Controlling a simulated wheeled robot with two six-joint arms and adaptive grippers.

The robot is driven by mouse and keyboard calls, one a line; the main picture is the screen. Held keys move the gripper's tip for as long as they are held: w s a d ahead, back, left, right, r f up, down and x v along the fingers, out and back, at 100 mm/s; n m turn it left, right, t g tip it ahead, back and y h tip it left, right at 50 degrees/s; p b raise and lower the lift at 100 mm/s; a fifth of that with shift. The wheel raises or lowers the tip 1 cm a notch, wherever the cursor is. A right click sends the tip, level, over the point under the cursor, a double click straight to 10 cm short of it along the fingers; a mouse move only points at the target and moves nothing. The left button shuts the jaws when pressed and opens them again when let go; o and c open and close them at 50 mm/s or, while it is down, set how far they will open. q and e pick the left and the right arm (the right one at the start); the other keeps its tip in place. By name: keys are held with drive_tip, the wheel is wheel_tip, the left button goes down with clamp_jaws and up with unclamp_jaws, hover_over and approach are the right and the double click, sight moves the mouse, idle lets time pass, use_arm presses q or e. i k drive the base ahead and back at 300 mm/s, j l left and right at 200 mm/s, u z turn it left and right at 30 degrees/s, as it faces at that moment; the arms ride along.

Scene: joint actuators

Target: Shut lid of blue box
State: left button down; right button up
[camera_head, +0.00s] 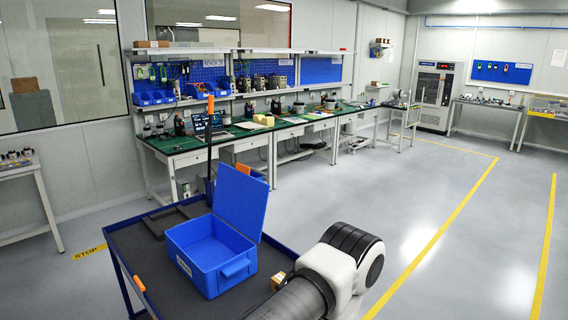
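The blue box (203,270) stands on a dark-topped cart (147,262) in the lower left of the head view. Its lid (240,199) is open and stands up, tilted slightly back, along the box's right rear side. The visible inside of the box looks empty. A handle shows on the front right wall. One of my arms, white and black, comes in from the bottom edge just right of the cart. Its gripper is not visible, and no other gripper shows.
A small yellowish object (278,281) lies at the cart's right edge, close to my arm. A dark flat frame-like part (172,219) lies behind the box. A long green-topped workbench (187,142) runs along the back wall. The grey floor to the right is clear.

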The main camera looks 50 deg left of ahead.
sight(240, 199)
drive_tip(key=i+u, duration=0.1)
drive_tip(key=i, duration=0.4)
drive_tip(key=i+u, duration=0.15)
drive_tip(key=i, duration=0.35)
drive_tip(key=i+l+u, duration=0.1)
drive_tip(key=i, duration=0.45)
drive_tip(key=i+l+u, duration=0.15)
drive_tip(key=i, duration=0.35)
drive_tip(key=i+l+u, duration=0.1)
drive_tip(key=i+l, duration=0.2)
drive_tip(key=i, duration=0.15)
drive_tip(key=i+l+u, duration=0.15)
drive_tip(key=i, duration=0.35)
drive_tip(key=l, duration=0.1)
